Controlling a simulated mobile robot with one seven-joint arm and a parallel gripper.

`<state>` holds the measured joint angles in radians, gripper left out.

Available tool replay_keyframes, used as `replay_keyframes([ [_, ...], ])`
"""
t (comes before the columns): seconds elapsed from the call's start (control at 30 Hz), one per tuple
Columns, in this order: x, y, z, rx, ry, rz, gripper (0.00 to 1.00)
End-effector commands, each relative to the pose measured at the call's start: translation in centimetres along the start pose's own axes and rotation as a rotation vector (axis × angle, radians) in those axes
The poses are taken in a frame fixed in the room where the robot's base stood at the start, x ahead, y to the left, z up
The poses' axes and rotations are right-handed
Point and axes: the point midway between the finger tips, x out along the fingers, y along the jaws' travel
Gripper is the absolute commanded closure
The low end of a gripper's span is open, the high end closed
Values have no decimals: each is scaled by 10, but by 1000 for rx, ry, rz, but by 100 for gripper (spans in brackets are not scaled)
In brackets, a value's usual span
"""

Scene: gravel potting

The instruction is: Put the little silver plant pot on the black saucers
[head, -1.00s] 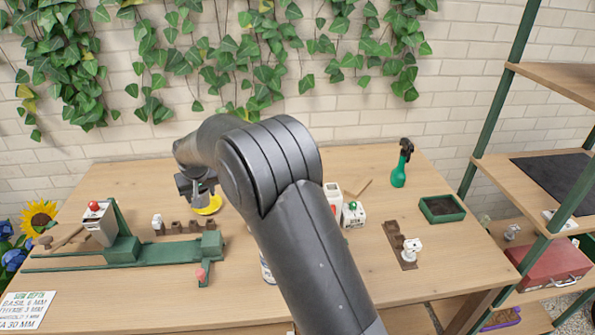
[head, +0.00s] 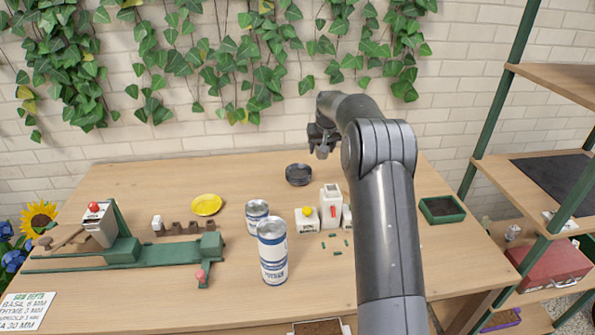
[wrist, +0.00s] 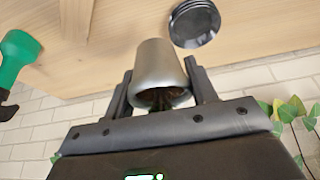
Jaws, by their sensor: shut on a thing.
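The little silver plant pot (wrist: 160,72) is between the two fingers of my gripper (wrist: 160,88) in the wrist view, with its open rim towards the camera and something brown inside. My gripper is shut on it. In the head view my gripper (head: 321,143) holds the pot (head: 322,153) in the air at the back of the table. The black saucers (head: 299,175) lie on the table below and to the left of the pot. They also show apart from the pot in the wrist view (wrist: 194,24).
A yellow saucer (head: 206,205) lies left. Two cans (head: 273,253) and small cartons (head: 331,207) stand in front of the black saucers. A green tray of soil (head: 442,209) is at right. A green spray bottle (wrist: 16,62) shows in the wrist view. The back left table is clear.

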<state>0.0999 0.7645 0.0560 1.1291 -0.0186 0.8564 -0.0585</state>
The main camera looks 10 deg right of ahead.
Motion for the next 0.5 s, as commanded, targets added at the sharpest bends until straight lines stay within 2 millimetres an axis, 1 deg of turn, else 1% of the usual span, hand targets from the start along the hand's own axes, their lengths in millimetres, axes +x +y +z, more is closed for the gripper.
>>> replay_keyframes([
  [0.07,7,-6,-2,-1,-2,-1,74],
  [0.17,21,-23,-5,-3,-2,-1,74],
  [0.4,62,-72,-16,-3,-2,0,74],
  [0.5,74,-86,-20,-1,-1,1,74],
])
